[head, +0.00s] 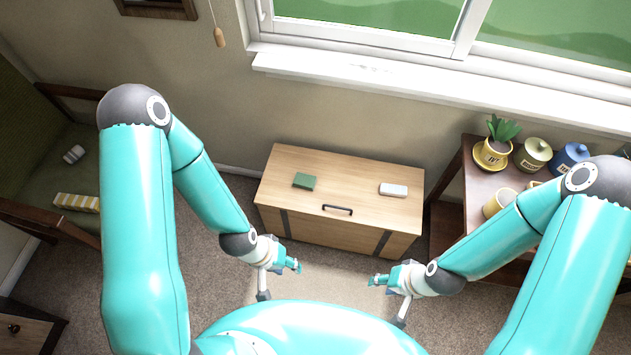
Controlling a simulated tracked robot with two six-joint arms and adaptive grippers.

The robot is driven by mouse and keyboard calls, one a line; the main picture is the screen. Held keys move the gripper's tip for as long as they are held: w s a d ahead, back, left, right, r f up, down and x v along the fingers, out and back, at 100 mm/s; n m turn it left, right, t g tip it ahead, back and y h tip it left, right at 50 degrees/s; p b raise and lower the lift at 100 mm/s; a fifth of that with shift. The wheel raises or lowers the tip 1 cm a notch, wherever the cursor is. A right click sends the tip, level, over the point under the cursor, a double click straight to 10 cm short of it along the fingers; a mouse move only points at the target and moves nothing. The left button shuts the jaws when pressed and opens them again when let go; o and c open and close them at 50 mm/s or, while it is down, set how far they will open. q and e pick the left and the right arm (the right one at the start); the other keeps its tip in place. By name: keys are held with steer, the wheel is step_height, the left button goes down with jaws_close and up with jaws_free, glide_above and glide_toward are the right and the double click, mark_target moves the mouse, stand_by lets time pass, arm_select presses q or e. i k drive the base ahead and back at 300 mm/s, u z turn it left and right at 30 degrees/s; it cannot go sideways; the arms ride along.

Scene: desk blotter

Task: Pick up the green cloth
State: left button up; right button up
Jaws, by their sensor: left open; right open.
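The green cloth (304,181) is a small folded dark-green rectangle. It lies flat on the left part of the top of a light wooden chest (345,172). My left gripper (281,282) is open and empty, in front of the chest, below and a little left of the cloth in the picture. My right gripper (388,293) is open and empty, in front of the chest and further to the right. Neither gripper touches the cloth.
A white block-like item (393,190) lies on the chest's right part. At right, a shelf table holds a potted plant (492,153), jars and cups. A chair (60,150) stands at left. The chest top between cloth and white item is clear.

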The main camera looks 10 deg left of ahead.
mark_target(302, 180)
steer(key=z, duration=0.1)
steer(key=i, duration=0.85)
steer(key=z, duration=0.05)
